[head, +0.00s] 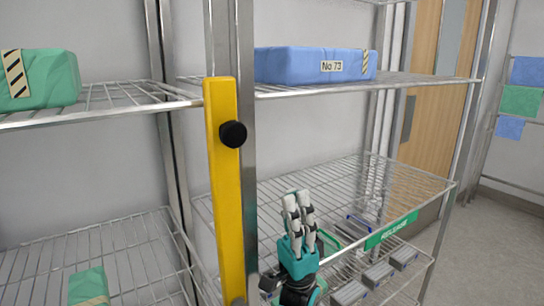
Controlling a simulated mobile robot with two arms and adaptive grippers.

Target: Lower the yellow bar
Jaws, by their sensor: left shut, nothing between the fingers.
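The yellow bar (224,190) stands upright along the metal post between the two wire racks in the head view. A round black knob (233,134) sits on its upper part. My left gripper (298,196) is right of the bar's lower half and apart from it in the picture, pointing up, with its fingers shut and empty. The bar's lower end lies near the bottom edge of the view. My right gripper is not in view.
A blue wrapped pack (315,65) lies on the upper right shelf and a green one (38,78) on the upper left shelf. The lower right shelf (350,185) is mostly bare, with a green label (391,230) on its front. Grey-topped items (378,274) sit below.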

